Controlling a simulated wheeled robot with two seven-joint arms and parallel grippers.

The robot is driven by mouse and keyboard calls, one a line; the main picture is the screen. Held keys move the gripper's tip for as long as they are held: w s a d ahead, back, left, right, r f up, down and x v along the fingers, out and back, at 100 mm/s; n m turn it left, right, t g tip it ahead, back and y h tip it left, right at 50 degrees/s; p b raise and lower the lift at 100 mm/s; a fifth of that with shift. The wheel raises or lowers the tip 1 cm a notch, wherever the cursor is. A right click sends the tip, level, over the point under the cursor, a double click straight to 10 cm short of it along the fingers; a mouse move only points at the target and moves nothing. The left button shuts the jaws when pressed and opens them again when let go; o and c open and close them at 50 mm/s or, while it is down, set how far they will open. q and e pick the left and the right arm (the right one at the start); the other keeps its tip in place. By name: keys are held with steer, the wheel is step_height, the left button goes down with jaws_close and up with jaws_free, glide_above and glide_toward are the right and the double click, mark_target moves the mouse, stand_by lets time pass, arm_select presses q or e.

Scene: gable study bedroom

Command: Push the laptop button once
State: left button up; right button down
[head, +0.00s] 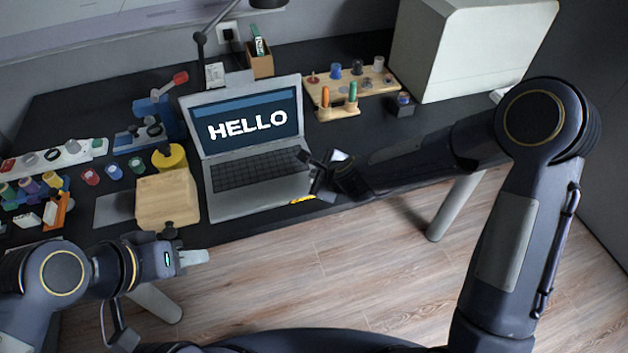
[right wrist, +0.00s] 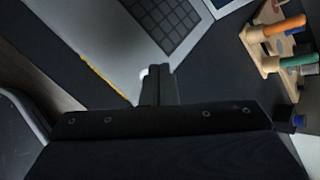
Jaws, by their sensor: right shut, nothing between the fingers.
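The open silver laptop (head: 255,165) stands on the black desk, its lit screen (head: 248,122) reading HELLO. Its keyboard side also shows in the right wrist view (right wrist: 110,50). My right gripper (head: 308,158) is shut and empty, over the right edge of the laptop base. In the right wrist view its fingertips (right wrist: 158,72) lie at that edge, just below the keyboard corner. A small white spot (right wrist: 144,72) shows beside the tips; I cannot tell whether it is the button. Contact is unclear. My left gripper (head: 190,257) is below the desk's front edge at left, away from the laptop.
A wooden block (head: 167,198) sits left of the laptop. A wooden holder (head: 338,112) with orange and green pegs stands to its right, near a large white case (head: 470,45). A yellow strip (right wrist: 100,75) lies along the laptop's edge. Desk right of the laptop is partly clear.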

stand_by(0.8)
steer(key=shift+f+b, duration=0.45)
steer(key=shift+b, duration=0.05)
steer(key=shift+f+b, duration=0.35)
steer(key=shift+b, duration=0.1)
stand_by(0.4)
steer(key=shift+r, duration=0.15)
steer(key=shift+r+p, duration=0.65)
steer(key=shift+p, duration=0.05)
step_height(320, 180, up, 5)
steer(key=p, duration=0.4)
stand_by(0.4)
